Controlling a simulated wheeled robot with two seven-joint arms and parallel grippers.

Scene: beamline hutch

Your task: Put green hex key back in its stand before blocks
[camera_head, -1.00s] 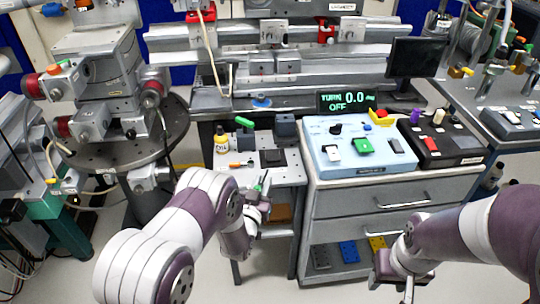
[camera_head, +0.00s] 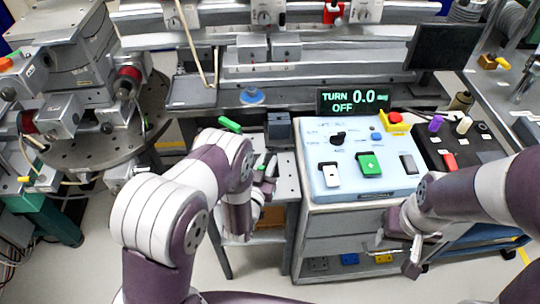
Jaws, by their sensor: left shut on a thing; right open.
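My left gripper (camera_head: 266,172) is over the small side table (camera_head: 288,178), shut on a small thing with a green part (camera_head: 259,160). This looks like the green hex key, but it is too small and partly hidden to be sure. A larger green handle-like thing (camera_head: 230,125) lies farther back on the same table. A dark grey block (camera_head: 278,126) stands at the table's back right; I cannot tell whether it is the hex key stand. My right gripper (camera_head: 414,252) is open and empty in front of the drawer cabinet.
The blue-white control panel (camera_head: 345,190) with a green switch (camera_head: 369,164) sits right of the side table. A black panel (camera_head: 445,150) and a red button on a yellow box (camera_head: 394,120) are beside it. A display (camera_head: 353,101) reads TURN 0.0 OFF.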

